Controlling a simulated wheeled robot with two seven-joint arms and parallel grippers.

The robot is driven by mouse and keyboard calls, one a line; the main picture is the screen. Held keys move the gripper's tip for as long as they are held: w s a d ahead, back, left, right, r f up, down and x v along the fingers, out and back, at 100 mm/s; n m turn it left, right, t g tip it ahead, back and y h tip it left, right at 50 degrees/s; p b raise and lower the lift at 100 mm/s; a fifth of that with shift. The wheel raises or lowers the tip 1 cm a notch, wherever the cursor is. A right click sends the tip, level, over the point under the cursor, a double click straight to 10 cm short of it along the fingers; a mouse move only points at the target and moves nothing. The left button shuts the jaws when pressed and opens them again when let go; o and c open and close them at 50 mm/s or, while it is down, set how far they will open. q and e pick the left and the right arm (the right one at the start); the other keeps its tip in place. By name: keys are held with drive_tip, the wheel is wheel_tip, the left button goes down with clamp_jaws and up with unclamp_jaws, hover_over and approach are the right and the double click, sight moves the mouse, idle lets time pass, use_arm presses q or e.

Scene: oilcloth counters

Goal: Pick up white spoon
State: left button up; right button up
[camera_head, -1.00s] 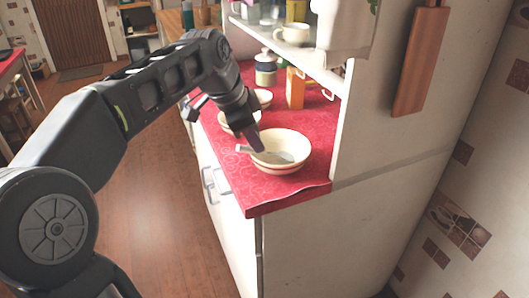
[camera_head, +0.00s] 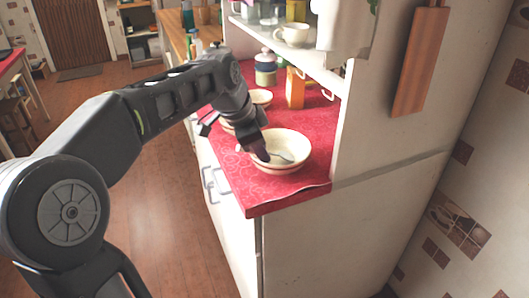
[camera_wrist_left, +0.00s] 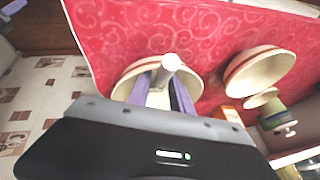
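The white spoon (camera_head: 284,158) lies in a cream bowl (camera_head: 297,139) with a reddish band, near the counter's front corner. Its handle side is hidden behind my left gripper (camera_head: 263,157) in the head view. In the left wrist view a pale rounded handle end (camera_wrist_left: 172,62) shows at the bowl's rim, just beyond my purple-grey fingers (camera_wrist_left: 163,80). The fingers stand apart, with a gap between them over the bowl; contact with the spoon cannot be told. My right gripper is in neither view.
The red patterned counter (camera_head: 232,170) also holds other bowls (camera_head: 260,97), an orange box (camera_head: 295,88) and a jar (camera_head: 265,70) behind. A shelf (camera_head: 290,48) and white cabinet side (camera_head: 350,130) bound the right. Open floor lies left.

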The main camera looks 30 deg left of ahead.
use_arm(q)
clamp_jaws()
idle(0.4)
wheel_tip(320, 180, up, 10)
drive_tip(key=p, duration=0.1)
idle(0.4)
idle(0.4)
